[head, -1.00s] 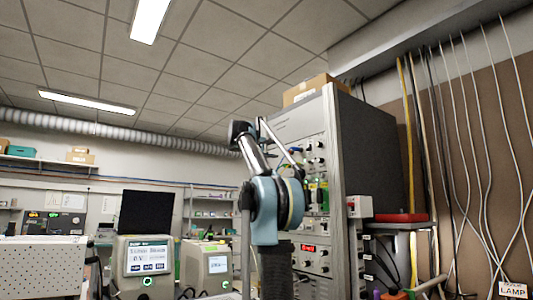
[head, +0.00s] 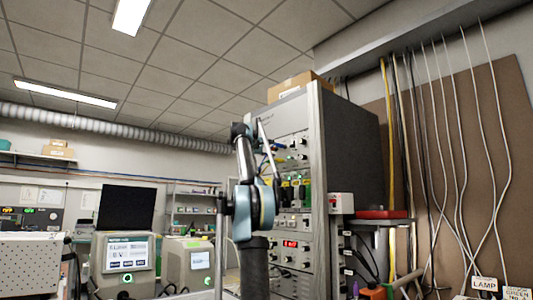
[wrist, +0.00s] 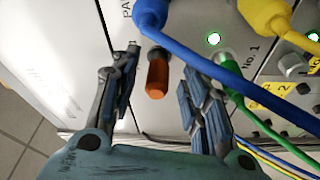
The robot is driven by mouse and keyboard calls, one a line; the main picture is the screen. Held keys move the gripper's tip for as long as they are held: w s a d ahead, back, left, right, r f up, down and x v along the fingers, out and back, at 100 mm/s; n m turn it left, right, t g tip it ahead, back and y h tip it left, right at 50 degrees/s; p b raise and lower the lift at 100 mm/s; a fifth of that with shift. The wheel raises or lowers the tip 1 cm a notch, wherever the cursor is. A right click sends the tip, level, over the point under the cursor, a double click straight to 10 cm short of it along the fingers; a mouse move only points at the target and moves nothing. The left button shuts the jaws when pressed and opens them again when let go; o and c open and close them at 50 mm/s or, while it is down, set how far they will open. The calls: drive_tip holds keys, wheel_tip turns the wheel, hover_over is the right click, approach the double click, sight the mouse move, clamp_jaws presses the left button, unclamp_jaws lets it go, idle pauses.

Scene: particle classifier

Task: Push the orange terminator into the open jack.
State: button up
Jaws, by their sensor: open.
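The orange terminator (wrist: 157,80) is a short orange cylinder with a dark end, set against the pale panel (wrist: 185,22) in the wrist view. My gripper (wrist: 159,66) is open, with one finger to the left of the terminator and one to the right. Gaps show on both sides, so neither finger appears to touch it. The dark end points at the panel; I cannot tell how deep it sits. The open jack cannot be made out. In the head view my gripper is not clear among the arm and cables in front of the instrument rack (head: 318,190).
A blue plug and cable (wrist: 185,50) run close above the terminator and across my right finger. A green plug (wrist: 224,62) and a yellow plug (wrist: 265,14) stand to the right. A red box (head: 382,214) stands right of the rack.

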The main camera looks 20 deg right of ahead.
drive_tip(key=shift+c, duration=0.6)
clamp_jaws()
drive_tip(key=c, duration=0.7)
unclamp_jaws()
clamp_jaws()
drive_tip(key=shift+a, duration=0.2)
drive_tip(key=shift+s+a, duration=0.3)
drive_tip(key=shift+a, duration=0.45)
drive_tip(key=shift+s+a, duration=0.25)
drive_tip(key=shift+a, duration=0.5)
drive_tip(key=shift+s+a, duration=0.1)
drive_tip(key=shift+a, duration=0.25)
drive_tip(key=shift+s+a, duration=0.25)
drive_tip(key=shift+a, duration=0.4)
